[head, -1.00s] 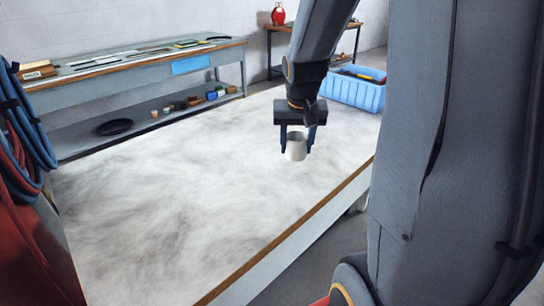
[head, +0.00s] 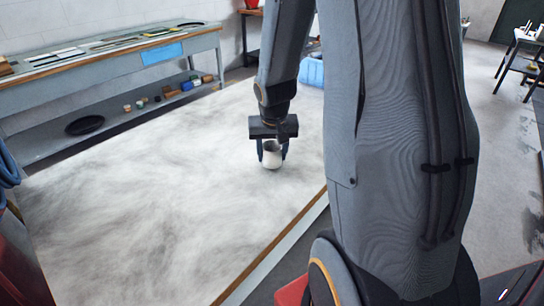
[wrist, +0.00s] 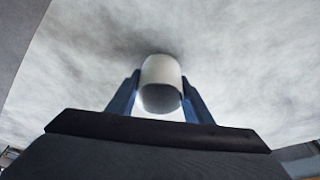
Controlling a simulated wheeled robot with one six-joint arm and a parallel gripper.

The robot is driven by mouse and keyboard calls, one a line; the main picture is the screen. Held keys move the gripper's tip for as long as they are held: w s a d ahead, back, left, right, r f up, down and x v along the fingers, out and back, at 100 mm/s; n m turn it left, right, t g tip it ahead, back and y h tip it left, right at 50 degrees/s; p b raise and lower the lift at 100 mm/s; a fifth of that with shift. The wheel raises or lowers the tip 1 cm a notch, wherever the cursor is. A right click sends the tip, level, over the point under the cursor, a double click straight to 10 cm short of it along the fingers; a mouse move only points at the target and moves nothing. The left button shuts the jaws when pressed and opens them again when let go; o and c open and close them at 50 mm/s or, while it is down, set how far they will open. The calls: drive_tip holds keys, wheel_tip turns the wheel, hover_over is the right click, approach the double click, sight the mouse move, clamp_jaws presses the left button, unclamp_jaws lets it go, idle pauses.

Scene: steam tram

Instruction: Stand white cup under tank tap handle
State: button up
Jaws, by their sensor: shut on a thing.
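The white cup (head: 271,155) is between the two blue fingers of my gripper (head: 272,158), above the pale, grey-streaked table top (head: 150,200). My gripper is shut on it, with a finger against each side. The cup looks upright or nearly so, and I cannot tell its exact height over the table. In the wrist view the cup (wrist: 161,84) sits between the fingertips of my gripper (wrist: 160,95). I see no tank or tap handle in these views.
A grey workbench (head: 100,62) with flat items on top and small pots on its lower shelf stands along the back wall. A blue crate (head: 312,71) is partly hidden behind my arm. Blue hoses (head: 8,165) hang at the left edge. The table top around the cup is clear.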

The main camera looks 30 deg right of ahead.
drive_tip(key=shift+f, duration=0.7)
drive_tip(key=shift+f, duration=0.15)
drive_tip(key=o, duration=1.1)
